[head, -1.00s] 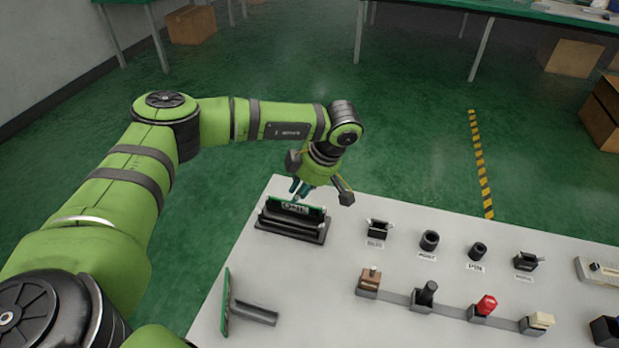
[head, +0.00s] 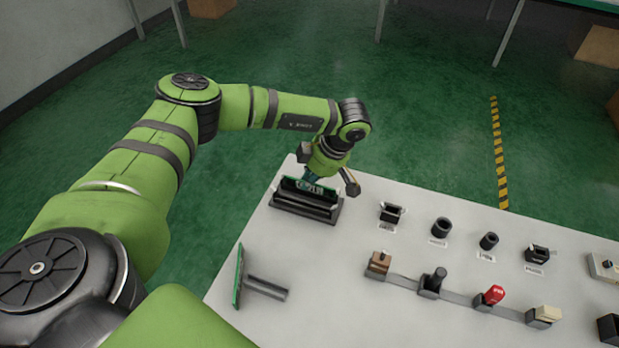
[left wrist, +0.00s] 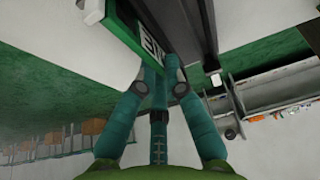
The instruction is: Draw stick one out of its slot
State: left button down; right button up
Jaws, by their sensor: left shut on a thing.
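A stick, a thin green-edged board with dark chips and a white label (head: 316,188), stands upright along the long black slot holder (head: 300,208) at the table's far left corner. In the left wrist view the stick (left wrist: 118,28) runs beside the black holder (left wrist: 188,30). I cannot tell how deep it sits in the slot. My left gripper (head: 308,178) reaches it from behind and above, mostly hidden by the stick. In the left wrist view its teal fingers (left wrist: 160,78) are closed together on the stick's edge. My right gripper is not in view.
A second green board (head: 239,275) stands nearer on the table, with a dark bar (head: 268,288) beside it. Several small black holders and a row with a red knob (head: 494,295) stand to the right. The grey table between is bare.

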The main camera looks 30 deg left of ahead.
pick_arm(q)
jog(key=shift+r+p, duration=0.4)
jog(key=shift+r, duration=0.2)
dwell(0.5)
jog(key=shift+r, duration=0.2)
dwell(0.4)
jog(key=shift+r+p, duration=1.5)
jog(key=shift+r, duration=0.45)
